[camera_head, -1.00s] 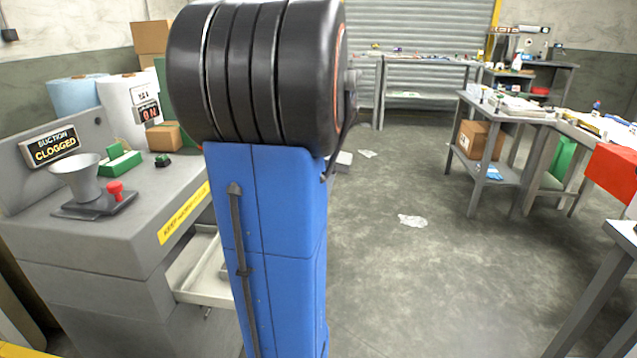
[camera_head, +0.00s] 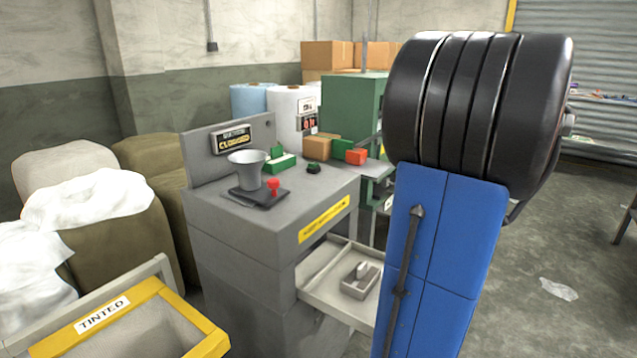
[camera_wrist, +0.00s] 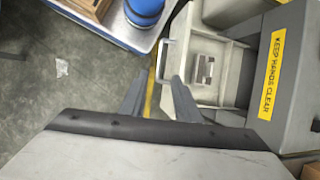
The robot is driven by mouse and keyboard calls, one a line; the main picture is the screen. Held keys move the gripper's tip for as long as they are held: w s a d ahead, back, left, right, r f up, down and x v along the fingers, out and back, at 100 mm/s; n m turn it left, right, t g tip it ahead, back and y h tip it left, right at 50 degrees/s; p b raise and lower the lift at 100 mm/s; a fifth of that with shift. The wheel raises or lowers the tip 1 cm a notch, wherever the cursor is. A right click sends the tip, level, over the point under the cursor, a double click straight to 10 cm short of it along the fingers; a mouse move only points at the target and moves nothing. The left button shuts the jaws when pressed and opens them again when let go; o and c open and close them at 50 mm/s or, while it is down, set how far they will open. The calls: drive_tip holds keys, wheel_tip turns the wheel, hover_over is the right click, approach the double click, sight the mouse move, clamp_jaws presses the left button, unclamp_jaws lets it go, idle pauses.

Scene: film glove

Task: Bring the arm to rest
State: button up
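My gripper (camera_wrist: 158,78) shows in the wrist view with its two dark fingers apart and nothing between them. The fingers point toward the open drawer (camera_wrist: 224,55) of the grey machine, but the height above it is hard to tell. A small grey box (camera_wrist: 203,68) lies in the drawer. In the head view the same drawer (camera_head: 322,293) stands pulled out of the grey machine (camera_head: 240,245), with the grey box (camera_head: 359,284) in it. My gripper is not visible in the head view.
A yellow-edged bin marked TINTED (camera_head: 180,312) and bulky sacks (camera_head: 95,205) stand left of the machine. A metal cup (camera_head: 247,172) and a red knob (camera_head: 273,184) are on its top. A green cabinet (camera_head: 352,105) stands behind. Open floor (camera_head: 545,245) lies to the right.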

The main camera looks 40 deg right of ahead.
drive_tip(key=shift+w+a, duration=0.1)
drive_tip(key=w+a+f+n+h, duration=0.2)
drive_tip(key=w+a+n, duration=0.1)
drive_tip(key=a, duration=0.6)
drive_tip(key=w+a+f+n+t+h, duration=0.1)
drive_tip(key=w+a+f+n, duration=0.2)
drive_tip(key=a, duration=0.5)
drive_tip(key=w+a+f+n+h, duration=0.1)
drive_tip(key=w+a+n+h, duration=0.2)
drive_tip(key=a, duration=0.6)
drive_tip(key=a+f+n+t, duration=0.1)
drive_tip(key=a+f+n, duration=0.1)
drive_tip(key=a, duration=0.2)
drive_tip(key=s+a+f+n+t+y, duration=0.1)
drive_tip(key=a+f+n+t, duration=0.1)
drive_tip(key=a, duration=0.3)
drive_tip(key=shift+s+a+f+n, duration=0.25)
drive_tip(key=shift+f+n, duration=0.05)
drive_tip(key=shift+d, duration=0.1)
